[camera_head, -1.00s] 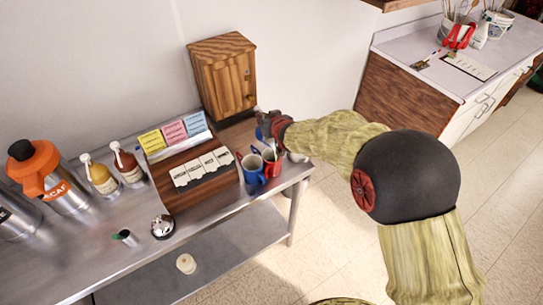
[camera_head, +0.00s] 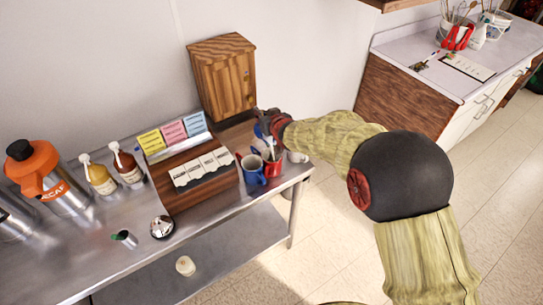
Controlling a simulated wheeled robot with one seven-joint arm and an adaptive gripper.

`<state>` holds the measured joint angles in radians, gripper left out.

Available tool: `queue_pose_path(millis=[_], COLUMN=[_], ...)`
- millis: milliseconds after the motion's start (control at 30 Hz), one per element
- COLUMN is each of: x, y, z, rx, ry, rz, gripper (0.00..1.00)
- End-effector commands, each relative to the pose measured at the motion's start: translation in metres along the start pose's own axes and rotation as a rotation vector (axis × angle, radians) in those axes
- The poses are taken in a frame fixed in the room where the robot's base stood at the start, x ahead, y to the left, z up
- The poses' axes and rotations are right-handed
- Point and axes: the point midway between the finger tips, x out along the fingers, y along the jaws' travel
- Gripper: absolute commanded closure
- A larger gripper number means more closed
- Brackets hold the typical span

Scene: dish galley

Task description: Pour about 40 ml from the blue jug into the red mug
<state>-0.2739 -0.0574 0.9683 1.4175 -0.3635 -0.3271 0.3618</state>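The red mug (camera_head: 273,166) stands near the right end of the steel counter, beside a blue mug (camera_head: 253,170) that partly overlaps it in the picture. The blue jug (camera_head: 259,131) shows only as a small blue patch just left of my gripper (camera_head: 268,123); most of it is hidden. My gripper appears shut on the jug, up behind and above the red mug. A thin pale streak shows between the gripper and the red mug; I cannot tell whether it is liquid or an object. The liquid level in the mug cannot be seen.
A wooden cabinet (camera_head: 222,76) stands behind the gripper. A wooden rack with packets and cards (camera_head: 184,196) is left of the mugs. Farther left are two pump bottles (camera_head: 100,177), an orange-topped decaf urn (camera_head: 40,168) and a bell (camera_head: 162,227). A pale mug (camera_head: 297,157) stands right of the red mug.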

Motion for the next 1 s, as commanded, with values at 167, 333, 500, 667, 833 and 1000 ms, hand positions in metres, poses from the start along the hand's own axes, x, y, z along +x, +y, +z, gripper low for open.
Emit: queue_pose_path(millis=[167,333,500,667,833,1000], x=[0.0023,0.0057,0.0062,0.0069,0.0072,0.0074], y=[-0.0002,-0.0008,-0.0004,0.0,0.0006,0.0013], z=[-0.0034,-0.0056,-0.0071,-0.0082,-0.0093,-0.0101], rx=[0.0,0.0,0.0,-0.001,-0.001,-0.001], ry=[0.011,0.02,0.028,0.037,0.046,0.054], rz=[-0.001,-0.003,-0.003,-0.005,-0.005,-0.006], gripper=[1.0,1.0,1.0,1.0,1.0,1.0])
